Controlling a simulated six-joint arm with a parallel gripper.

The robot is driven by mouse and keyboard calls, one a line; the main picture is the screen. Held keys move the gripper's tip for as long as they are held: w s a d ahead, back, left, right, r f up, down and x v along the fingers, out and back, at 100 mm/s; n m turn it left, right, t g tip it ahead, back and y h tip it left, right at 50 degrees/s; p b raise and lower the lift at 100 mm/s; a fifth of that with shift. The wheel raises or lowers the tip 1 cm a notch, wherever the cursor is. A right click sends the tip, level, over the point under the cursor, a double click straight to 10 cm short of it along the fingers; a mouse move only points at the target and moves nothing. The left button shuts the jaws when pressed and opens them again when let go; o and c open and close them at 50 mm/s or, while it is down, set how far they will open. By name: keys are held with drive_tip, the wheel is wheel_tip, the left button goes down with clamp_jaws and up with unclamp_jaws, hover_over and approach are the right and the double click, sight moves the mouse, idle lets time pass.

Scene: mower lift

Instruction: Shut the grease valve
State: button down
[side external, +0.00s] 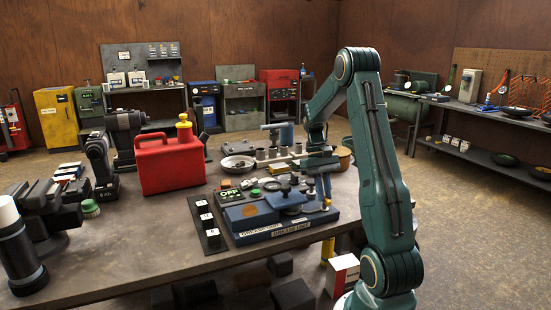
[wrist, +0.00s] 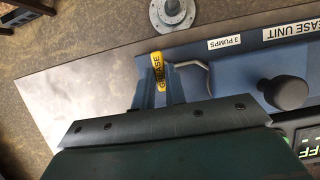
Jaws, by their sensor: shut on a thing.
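The blue grease unit (side external: 270,229) sits near the front edge of the table, with labels along its front. In the wrist view its blue body (wrist: 232,72) fills the right side. A yellow handle marked GREASE (wrist: 157,68) stands beside a bent grey metal piece, and I take it as the grease valve's handle. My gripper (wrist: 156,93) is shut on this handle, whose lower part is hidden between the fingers.
A round black knob (wrist: 286,92) rises from the unit close to my gripper. A green-lit display reading OFF (side external: 230,195) is at the unit's left. A red can (side external: 170,165) stands behind. A round metal flange (wrist: 173,12) lies past the table edge in the wrist view.

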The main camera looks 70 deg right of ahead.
drive_tip(key=c, duration=1.4)
unclamp_jaws()
drive_tip(key=shift+c, duration=0.2)
drive_tip(key=shift+r, duration=0.15)
drive_tip(key=v, duration=0.7)
drive_tip(key=shift+r, duration=0.15)
drive_tip(key=shift+s+a+r, duration=0.1)
drive_tip(key=shift+a+r, duration=0.15)
drive_tip(key=shift+a, duration=0.05)
drive_tip(key=shift+s+a+r, duration=0.3)
drive_tip(key=shift+a+r, duration=0.15)
drive_tip(key=shift+a, duration=0.05)
drive_tip(key=shift+s+a+r, duration=0.15)
drive_tip(key=shift+a+r, duration=0.05)
drive_tip(key=shift+a, duration=0.05)
drive_tip(key=shift+s+a+r, duration=0.4)
drive_tip(key=shift+a+r, duration=0.15)
drive_tip(key=shift+a, duration=0.1)
drive_tip(key=shift+s+a+r, duration=0.35)
drive_tip(key=shift+a+r, duration=0.2)
drive_tip(key=shift+a, duration=0.05)
